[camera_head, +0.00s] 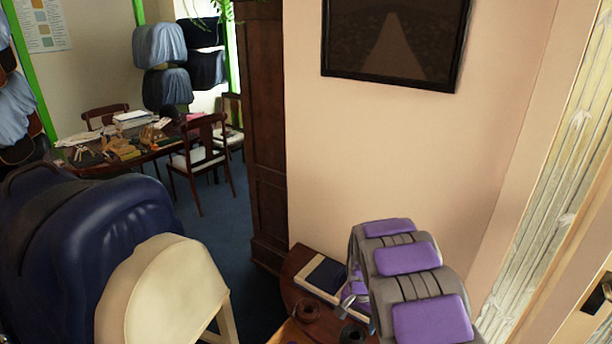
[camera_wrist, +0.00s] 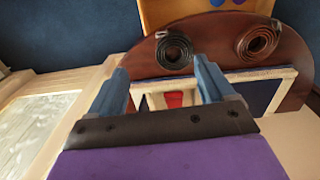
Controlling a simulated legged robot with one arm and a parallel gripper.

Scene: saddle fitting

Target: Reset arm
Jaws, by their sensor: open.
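My gripper (camera_wrist: 160,80) shows in the wrist view with two blue-grey fingers spread apart, open, with nothing held between them. It is over a round-edged brown wooden table. A white-framed flat item with a red patch (camera_wrist: 174,99) shows between and beyond the fingers. In the head view my purple-and-grey arm is folded at the lower right, over the same table (camera_head: 293,268). The gripper end near the arm's left side is small and partly hidden there.
Dark strap rolls lie on the table (camera_wrist: 174,52) (camera_wrist: 258,40), beside a dark blue, white-edged book (camera_head: 327,273). A large blue padded form (camera_head: 75,240) and a cream curved piece (camera_head: 170,285) stand left. A wall with a dark picture (camera_head: 393,40) is close ahead. Blue floor is open mid-left.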

